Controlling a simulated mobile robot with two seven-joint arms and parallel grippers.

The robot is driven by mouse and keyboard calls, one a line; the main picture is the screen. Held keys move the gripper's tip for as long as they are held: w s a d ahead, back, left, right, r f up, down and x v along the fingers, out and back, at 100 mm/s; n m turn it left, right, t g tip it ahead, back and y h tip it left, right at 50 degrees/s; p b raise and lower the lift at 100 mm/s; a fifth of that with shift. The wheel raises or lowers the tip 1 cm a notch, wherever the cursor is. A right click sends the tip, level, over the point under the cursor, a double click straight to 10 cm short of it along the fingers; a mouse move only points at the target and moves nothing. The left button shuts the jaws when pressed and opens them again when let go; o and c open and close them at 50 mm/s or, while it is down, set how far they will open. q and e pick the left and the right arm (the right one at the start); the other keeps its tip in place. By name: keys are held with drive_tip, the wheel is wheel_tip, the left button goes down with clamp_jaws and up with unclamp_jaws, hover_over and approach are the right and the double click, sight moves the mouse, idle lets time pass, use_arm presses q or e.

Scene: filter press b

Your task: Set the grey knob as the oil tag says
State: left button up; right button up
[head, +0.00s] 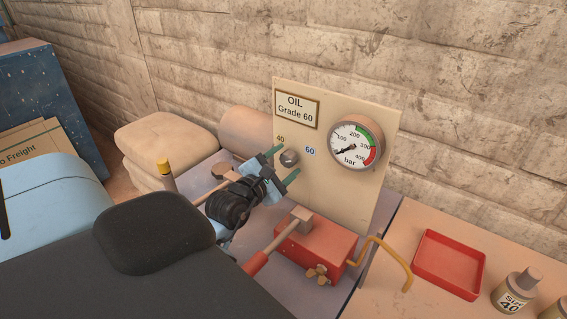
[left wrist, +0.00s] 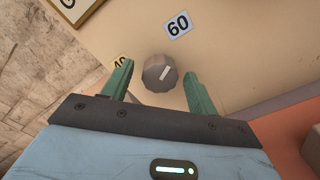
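The grey knob (head: 289,158) sits on the cream panel (head: 345,200), between the yellow 40 label (head: 280,139) and the blue 60 label (head: 310,150). The oil tag (head: 296,107) reads "OIL Grade 60". In the left wrist view the knob (left wrist: 160,73) has a white line slanting up and right, roughly towards the 60 label (left wrist: 178,25). The 40 label (left wrist: 120,62) is partly hidden by a finger. My left gripper (head: 288,160) is open, its green fingers on either side of the knob, with gaps showing in the wrist view. My right gripper is not in view.
A pressure gauge (head: 355,146) is on the panel, right of the knob. A red pump block (head: 316,250) with a brass wing screw and a yellow hose (head: 392,254) stands below. A red tray (head: 449,264) and bottles (head: 516,290) are at the right.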

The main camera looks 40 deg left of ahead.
use_arm(q)
drive_tip(key=s+b, duration=0.1)
drive_tip(key=s, duration=0.6)
drive_tip(key=shift+s+d, duration=0.4)
drive_tip(key=shift+d, duration=0.05)
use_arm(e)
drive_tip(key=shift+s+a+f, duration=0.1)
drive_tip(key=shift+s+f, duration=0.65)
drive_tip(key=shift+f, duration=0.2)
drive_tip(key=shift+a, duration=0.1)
